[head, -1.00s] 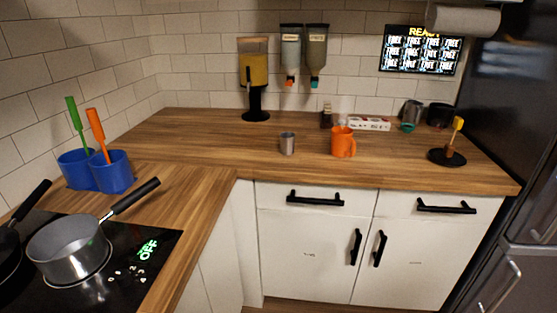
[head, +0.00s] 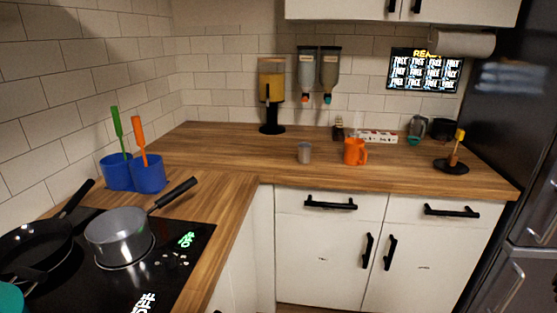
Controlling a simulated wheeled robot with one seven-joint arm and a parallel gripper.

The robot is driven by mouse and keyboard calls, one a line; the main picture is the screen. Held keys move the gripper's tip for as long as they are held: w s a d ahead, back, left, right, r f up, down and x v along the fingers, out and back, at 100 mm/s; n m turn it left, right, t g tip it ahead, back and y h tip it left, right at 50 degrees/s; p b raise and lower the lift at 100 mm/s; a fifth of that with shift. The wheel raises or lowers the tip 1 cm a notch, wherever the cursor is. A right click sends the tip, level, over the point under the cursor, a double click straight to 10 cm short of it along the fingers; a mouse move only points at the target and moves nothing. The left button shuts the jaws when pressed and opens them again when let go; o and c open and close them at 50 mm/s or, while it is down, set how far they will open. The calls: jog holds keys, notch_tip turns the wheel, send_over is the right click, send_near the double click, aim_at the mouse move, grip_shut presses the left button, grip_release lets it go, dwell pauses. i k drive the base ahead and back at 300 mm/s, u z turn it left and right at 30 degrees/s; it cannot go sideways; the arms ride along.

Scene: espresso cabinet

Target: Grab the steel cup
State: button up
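My gripper is not in view.
Several small items stand along the back right. A stove with a pot (head: 118,235) and pan is at the left; a dark fridge (head: 512,140) is at the right.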

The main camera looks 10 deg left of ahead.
aim_at(304, 149)
jog(key=u, duration=0.1)
jog(key=i, duration=1)
jog(key=z, duration=0.05)
